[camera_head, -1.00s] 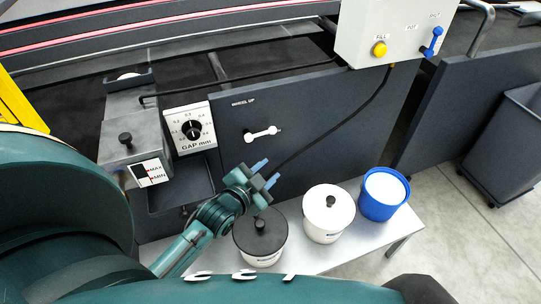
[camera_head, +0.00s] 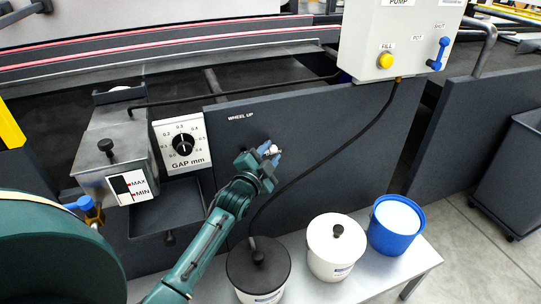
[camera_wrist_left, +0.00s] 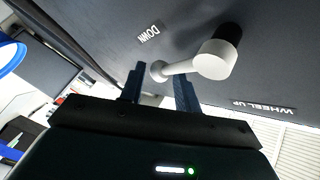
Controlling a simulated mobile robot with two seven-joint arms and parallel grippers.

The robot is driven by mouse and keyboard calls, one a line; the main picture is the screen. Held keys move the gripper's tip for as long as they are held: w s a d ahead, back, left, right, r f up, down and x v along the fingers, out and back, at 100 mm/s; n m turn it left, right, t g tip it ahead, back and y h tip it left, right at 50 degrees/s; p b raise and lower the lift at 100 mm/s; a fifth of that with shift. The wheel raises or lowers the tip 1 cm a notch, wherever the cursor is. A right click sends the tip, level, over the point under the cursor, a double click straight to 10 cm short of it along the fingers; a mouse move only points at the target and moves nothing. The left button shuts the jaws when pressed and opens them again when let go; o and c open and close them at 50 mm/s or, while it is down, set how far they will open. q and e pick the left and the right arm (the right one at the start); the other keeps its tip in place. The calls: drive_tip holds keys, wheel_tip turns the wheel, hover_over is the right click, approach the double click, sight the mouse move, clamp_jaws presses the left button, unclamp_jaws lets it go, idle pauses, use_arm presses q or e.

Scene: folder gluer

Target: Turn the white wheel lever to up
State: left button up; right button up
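The white wheel lever (camera_wrist_left: 190,66) is on the dark panel (camera_head: 330,135). In the head view most of it is hidden behind my left gripper (camera_head: 268,154), with a small white part showing. In the left wrist view its round pivot end sits on a black stub, and its small knob lies between the fingers of my left gripper (camera_wrist_left: 160,80). The fingers stand apart with visible space around the knob. The lever's arm points away from the pivot, near the DOWN label (camera_wrist_left: 149,34). The WHEEL UP label (camera_head: 241,117) is above it. My right gripper is not in view.
Below the panel, a bench (camera_head: 405,268) holds a dark-lidded pot (camera_head: 270,277), a white-lidded pot (camera_head: 335,260) and a blue bucket (camera_head: 394,240). A black hose (camera_head: 335,175) hangs right of the lever. A gap dial (camera_head: 181,143) and a glue box (camera_head: 112,160) stand left.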

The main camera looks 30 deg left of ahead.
use_arm(q)
drive_tip(key=shift+w, duration=0.45)
drive_tip(key=shift+c, duration=0.3)
clamp_jaws()
